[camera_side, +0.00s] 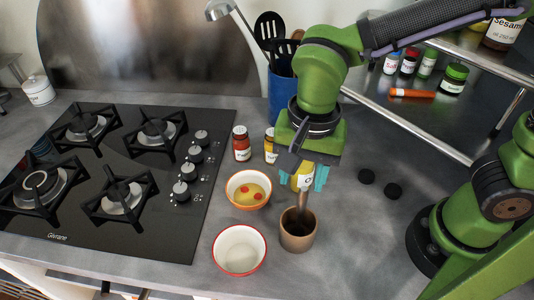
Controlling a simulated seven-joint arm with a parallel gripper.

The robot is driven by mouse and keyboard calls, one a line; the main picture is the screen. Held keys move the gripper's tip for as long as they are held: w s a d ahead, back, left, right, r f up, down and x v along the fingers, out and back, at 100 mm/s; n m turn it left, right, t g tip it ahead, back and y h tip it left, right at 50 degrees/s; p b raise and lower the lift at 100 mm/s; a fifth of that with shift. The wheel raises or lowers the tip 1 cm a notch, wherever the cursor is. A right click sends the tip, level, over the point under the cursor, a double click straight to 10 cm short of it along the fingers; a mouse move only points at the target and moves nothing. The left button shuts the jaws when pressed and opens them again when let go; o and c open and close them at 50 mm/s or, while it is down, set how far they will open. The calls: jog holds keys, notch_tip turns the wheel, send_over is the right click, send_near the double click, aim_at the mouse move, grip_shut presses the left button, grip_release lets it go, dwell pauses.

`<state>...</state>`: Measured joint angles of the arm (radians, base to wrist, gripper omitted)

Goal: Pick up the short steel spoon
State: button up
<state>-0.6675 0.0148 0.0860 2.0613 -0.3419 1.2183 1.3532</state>
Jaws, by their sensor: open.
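My gripper (304,178) points down above a brown cup (298,241), its teal fingertips apart. A short, dull brownish-grey handle (302,207) stands nearly upright out of the cup, just below the gripper. It may be the short steel spoon; its lower end is hidden inside the cup. The top of the handle comes up close to the fingertips, and I cannot tell whether it reaches between them.
A white red-rimmed bowl (239,249) and an orange bowl (249,190) stand left of the cup. A red-labelled jar (241,144), a blue utensil holder (281,97) and the black hob (119,176) lie beyond.

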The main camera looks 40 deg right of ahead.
send_over(298, 226)
jog(key=shift+w+d+f, duration=0.1)
jog(key=shift+d+f, duration=0.05)
jog(key=shift+f, duration=1.4)
jog(key=shift+w+d+f, duration=0.1)
jog(key=shift+f, duration=1.45)
grip_shut()
